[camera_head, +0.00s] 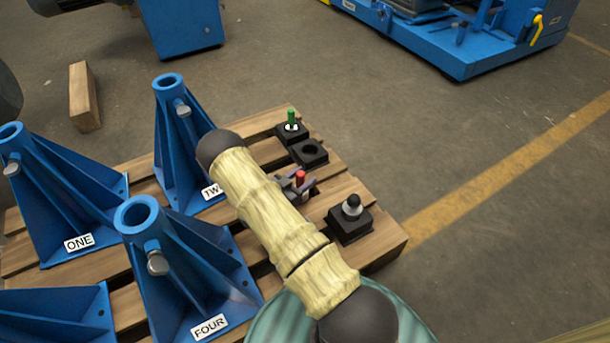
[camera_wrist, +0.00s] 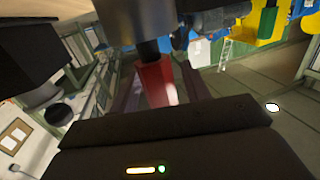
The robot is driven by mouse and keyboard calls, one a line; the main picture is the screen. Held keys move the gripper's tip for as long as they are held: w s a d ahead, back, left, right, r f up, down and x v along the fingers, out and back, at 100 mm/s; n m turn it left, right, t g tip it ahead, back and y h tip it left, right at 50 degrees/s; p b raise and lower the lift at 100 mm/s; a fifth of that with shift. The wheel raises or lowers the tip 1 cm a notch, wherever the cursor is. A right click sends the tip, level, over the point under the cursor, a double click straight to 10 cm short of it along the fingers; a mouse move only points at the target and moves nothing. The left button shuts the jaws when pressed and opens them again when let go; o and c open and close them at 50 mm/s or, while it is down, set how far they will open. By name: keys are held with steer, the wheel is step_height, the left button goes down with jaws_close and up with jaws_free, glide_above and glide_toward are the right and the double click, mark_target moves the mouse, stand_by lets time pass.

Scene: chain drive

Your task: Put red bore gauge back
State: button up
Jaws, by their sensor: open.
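The red bore gauge (camera_head: 300,177) shows its red top between the fingers of my gripper (camera_head: 298,184), above the right part of the pallet. In the wrist view the red gauge (camera_wrist: 156,82) is between the two spread fingers of my gripper (camera_wrist: 160,85), with a dark end above it. The fingers look open and not closed on it. What the gauge's lower end rests on is hidden. An empty black holder (camera_head: 322,157) with a round hole lies just behind it. A green gauge (camera_head: 291,117) stands in the holder farther back. A black-topped gauge (camera_head: 352,205) stands in the front right holder.
Blue stands marked ONE (camera_head: 58,200), TWO (camera_head: 175,130) and FOUR (camera_head: 190,270) crowd the pallet's left and middle. My arm crosses the pallet. The wooden pallet (camera_head: 388,240) ends at the right; open floor lies beyond. A wooden block (camera_head: 83,97) lies behind left.

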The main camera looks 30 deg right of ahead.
mark_target(297, 182)
steer(key=p+v, duration=0.2)
steer(key=v, duration=0.3)
steer(key=shift+s+a+r+p, duration=0.1)
steer(key=shift+a+r+p, duration=0.05)
steer(key=shift+a+p, duration=0.2)
steer(key=shift+s+a, duration=0.15)
steer(key=shift+a, duration=0.25)
